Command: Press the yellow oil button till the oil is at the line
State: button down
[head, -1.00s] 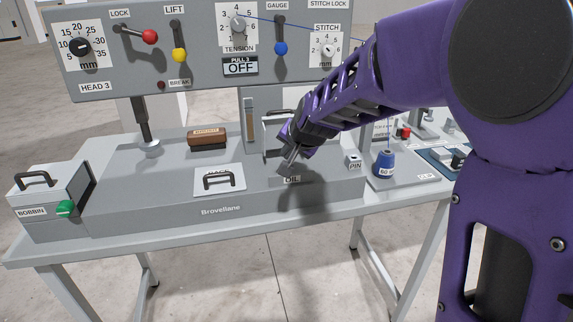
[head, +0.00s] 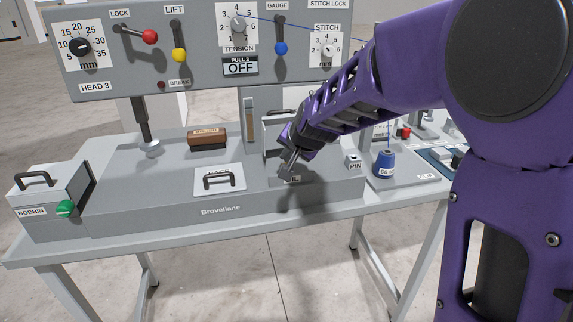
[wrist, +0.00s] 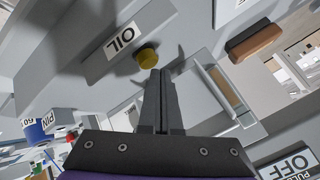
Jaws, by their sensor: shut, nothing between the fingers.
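The yellow oil button (wrist: 147,58) shows in the wrist view beside the OIL label (wrist: 122,38), on a grey block. My gripper (wrist: 160,74) is shut and empty, its tips at the button's edge in that view; I cannot tell whether they touch it.
A framed handle-like part (head: 272,138) stands close behind my gripper. A plate with a black handle (head: 219,181) lies to the left, a PIN box (head: 353,162) and blue spool (head: 384,164) to the right. The lever panel (head: 205,45) hangs above.

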jog(key=shift+f, duration=0.6)
dwell(0.9)
jog(key=shift+r+p, duration=0.8)
jog(key=shift+r, duration=0.15)
jog(key=shift+r, duration=0.1)
notch_tip(320, 180, up, 5)
jog(key=p, duration=0.4)
dwell(0.4)
